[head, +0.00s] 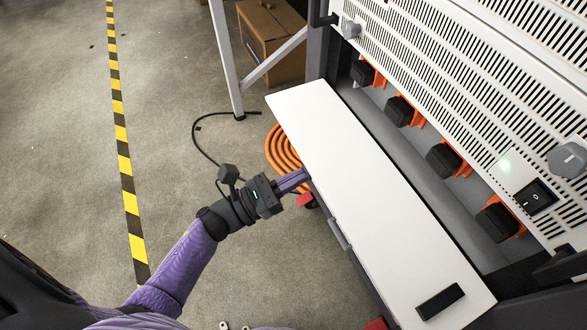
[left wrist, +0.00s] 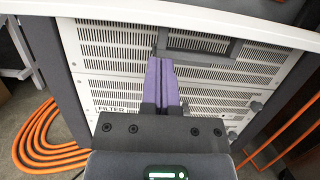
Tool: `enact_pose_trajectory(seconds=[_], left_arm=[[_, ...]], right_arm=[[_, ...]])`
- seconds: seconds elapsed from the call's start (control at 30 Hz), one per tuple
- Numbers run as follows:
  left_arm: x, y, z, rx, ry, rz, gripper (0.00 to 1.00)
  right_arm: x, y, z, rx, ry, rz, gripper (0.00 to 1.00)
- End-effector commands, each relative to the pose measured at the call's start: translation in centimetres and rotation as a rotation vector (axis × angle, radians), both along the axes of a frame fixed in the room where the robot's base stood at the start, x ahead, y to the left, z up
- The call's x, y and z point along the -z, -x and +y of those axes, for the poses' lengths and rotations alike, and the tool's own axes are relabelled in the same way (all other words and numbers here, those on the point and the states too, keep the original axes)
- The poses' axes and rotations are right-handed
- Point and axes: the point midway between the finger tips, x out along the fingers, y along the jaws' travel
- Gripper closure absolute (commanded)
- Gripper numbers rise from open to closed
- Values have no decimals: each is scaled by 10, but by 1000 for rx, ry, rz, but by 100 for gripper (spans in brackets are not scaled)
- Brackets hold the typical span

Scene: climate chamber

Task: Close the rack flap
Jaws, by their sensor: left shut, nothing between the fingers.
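The rack flap (head: 370,195) is a long white panel that stands open, sticking out from the rack front below a row of black plugs. A grey handle (head: 339,234) is on its outer edge. My left gripper (head: 304,174) is shut and empty at the flap's outer edge, with its purple fingertips partly hidden beneath it. In the left wrist view the shut fingers (left wrist: 160,65) point toward the slotted rack front, and the white flap edge (left wrist: 190,9) crosses above them. I cannot tell whether they touch the flap. My right gripper is not in view.
Black plugs (head: 444,158) with orange parts line the rack opening behind the flap. A black bar (head: 440,302) lies on the flap's near end. An orange coiled cable (head: 279,152) lies on the floor beside the flap. A cardboard box (head: 270,38) stands at the back.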

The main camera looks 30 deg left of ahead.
Motion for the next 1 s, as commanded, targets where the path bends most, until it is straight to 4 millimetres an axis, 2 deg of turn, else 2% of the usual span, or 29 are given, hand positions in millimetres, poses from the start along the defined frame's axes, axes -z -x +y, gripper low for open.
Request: enact_pose_trajectory(seconds=[0.03,0.1,0.3,0.57,1.0], left_arm=[[-9,0,0,0,-2,-4,100],[-15,0,0,1,0,-2,100],[-20,0,0,0,2,1,100],[-20,0,0,0,1,2,100],[-34,1,1,0,-46,59,100]], right_arm=[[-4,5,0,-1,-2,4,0],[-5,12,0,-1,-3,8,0],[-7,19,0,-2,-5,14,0],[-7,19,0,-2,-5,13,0],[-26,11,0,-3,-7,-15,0]])
